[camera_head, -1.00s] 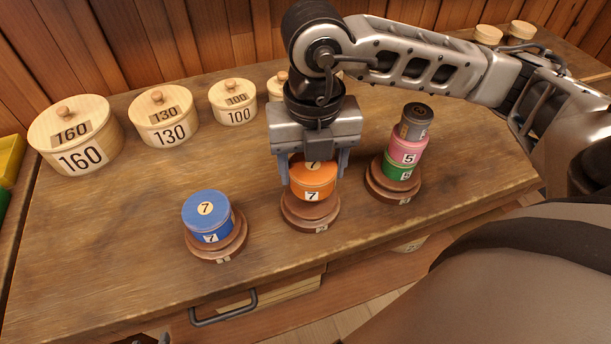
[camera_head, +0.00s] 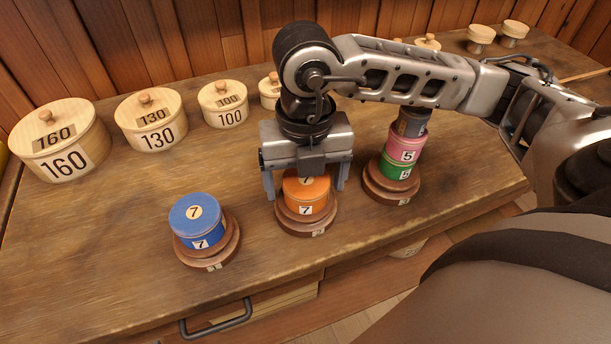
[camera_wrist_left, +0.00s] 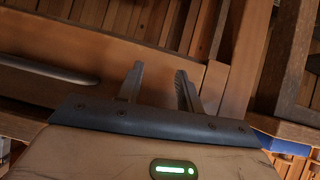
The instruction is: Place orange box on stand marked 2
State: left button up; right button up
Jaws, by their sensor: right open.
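The orange box (camera_head: 305,197), marked 7, sits upright on the middle round wooden stand (camera_head: 305,225). That stand's small front label is too small to read surely. My right gripper (camera_head: 305,190) points down over the orange box, its open fingers at either side with visible gaps. The left stand (camera_head: 225,258) bears a blue box (camera_head: 197,222) marked 7. The right stand (camera_head: 376,192) bears a green box (camera_head: 397,166), a pink box (camera_head: 404,147) and a dark grey one (camera_head: 411,122), stacked. My left gripper (camera_wrist_left: 160,72) is open and empty in the left wrist view, near the wooden drawer fronts.
Lidded wooden pots marked 160 (camera_head: 62,145), 130 (camera_head: 152,122) and 100 (camera_head: 228,106) stand along the back. The right stack stands close to my right gripper and forearm. The table front left of the stands is clear. A dark drawer handle (camera_head: 216,322) juts below.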

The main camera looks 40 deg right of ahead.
notch_tip(320, 180, up, 12)
jog(key=p, duration=0.1)
jog(key=shift+r, duration=0.2)
dwell(0.6)
